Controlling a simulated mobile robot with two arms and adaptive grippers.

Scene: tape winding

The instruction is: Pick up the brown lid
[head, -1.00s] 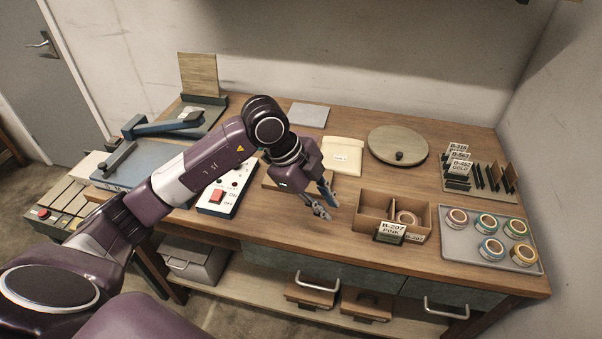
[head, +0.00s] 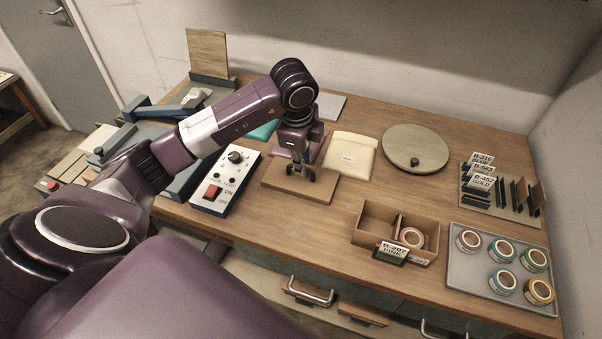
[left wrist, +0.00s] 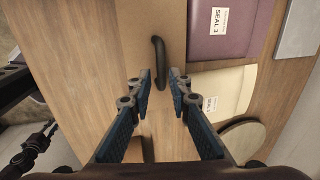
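The brown lid (head: 322,190) is a flat rectangular board lying on the table, left of the divided box. In the left wrist view the lid (left wrist: 190,20) shows a dark curved handle (left wrist: 158,50). My left gripper (head: 299,172) points down over the lid and hides its handle in the head view. In the left wrist view the left gripper (left wrist: 160,75) is open, its blue fingers on either side of the handle's near end. I cannot tell whether they touch it.
A divided box (head: 378,238) holding a tape roll stands to the right, with a tape tray (head: 470,285) beyond. A switch box (head: 223,187) is close on the left. A cream packet (head: 350,155) and a round wooden disc (head: 415,140) lie behind.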

